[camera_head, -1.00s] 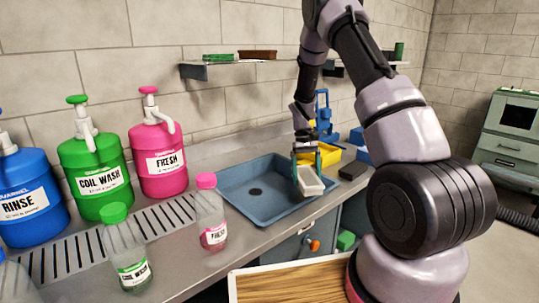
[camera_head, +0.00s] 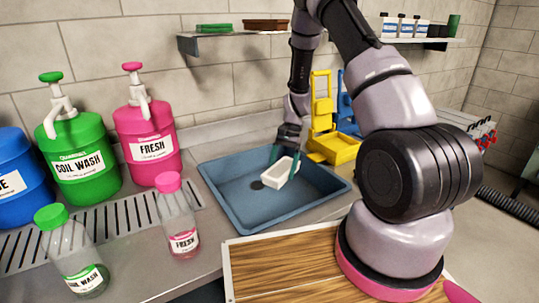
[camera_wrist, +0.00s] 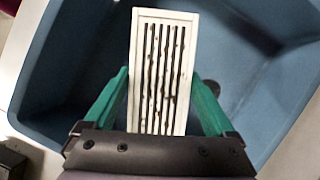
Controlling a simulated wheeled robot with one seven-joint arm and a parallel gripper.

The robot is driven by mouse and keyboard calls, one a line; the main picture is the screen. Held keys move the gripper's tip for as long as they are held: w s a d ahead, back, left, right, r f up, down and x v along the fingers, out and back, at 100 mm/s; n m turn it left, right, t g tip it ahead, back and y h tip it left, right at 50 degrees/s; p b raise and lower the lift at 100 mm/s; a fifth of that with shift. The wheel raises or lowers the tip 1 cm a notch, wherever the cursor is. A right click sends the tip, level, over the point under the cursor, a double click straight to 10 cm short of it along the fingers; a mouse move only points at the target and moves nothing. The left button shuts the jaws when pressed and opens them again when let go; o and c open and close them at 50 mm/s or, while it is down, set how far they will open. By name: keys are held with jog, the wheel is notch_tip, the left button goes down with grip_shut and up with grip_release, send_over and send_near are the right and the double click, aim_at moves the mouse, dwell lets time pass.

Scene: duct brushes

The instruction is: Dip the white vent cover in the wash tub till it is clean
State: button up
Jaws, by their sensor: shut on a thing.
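The white vent cover (camera_head: 281,172) is a small slatted rectangle. In the wrist view the vent cover (camera_wrist: 163,70) shows dark brown specks along its slats. My gripper (camera_head: 287,160) is shut on it, with a green finger on each long side in the wrist view (camera_wrist: 165,100). The blue wash tub (camera_head: 235,212) is a shallow basin set in the counter, with a dark drain in its floor. The vent cover is over the tub; I cannot tell whether it touches the floor. No water can be made out in the tub.
A pink FRESH jug (camera_head: 148,145), a green COIL WASH jug (camera_head: 80,160) and a blue jug (camera_head: 22,190) stand left of the tub. Two small bottles, pink-capped (camera_head: 177,215) and green-capped (camera_head: 70,250), stand in front. Yellow (camera_head: 335,148) and blue holders stand behind right.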

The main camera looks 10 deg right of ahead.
jog(key=a+r+m+t, duration=0.1)
jog(key=m, duration=0.1)
jog(key=w+a+r+m+t, duration=0.1)
jog(key=m, duration=0.2)
jog(key=a+r+m+y, duration=0.1)
jog(key=m, duration=0.2)
jog(key=shift+w+a+r+t, duration=0.2)
jog(key=shift+w+r+t, duration=0.1)
jog(key=shift+r+t, duration=0.1)
jog(key=shift+w+a+f+m+t, duration=0.15)
jog(key=shift+f+m, duration=0.2)
jog(key=shift+f, duration=2.2)
jog(key=shift+s+f+m+t, duration=0.1)
jog(key=shift+f+m, duration=0.3)
jog(key=shift+f, duration=2.15)
jog(key=shift+w+a+f+m+t, duration=0.15)
jog(key=shift+f+m, duration=0.2)
jog(key=shift+f, duration=2.2)
notch_tip(320, 180, up, 15)
jog(key=shift+r, duration=0.2)
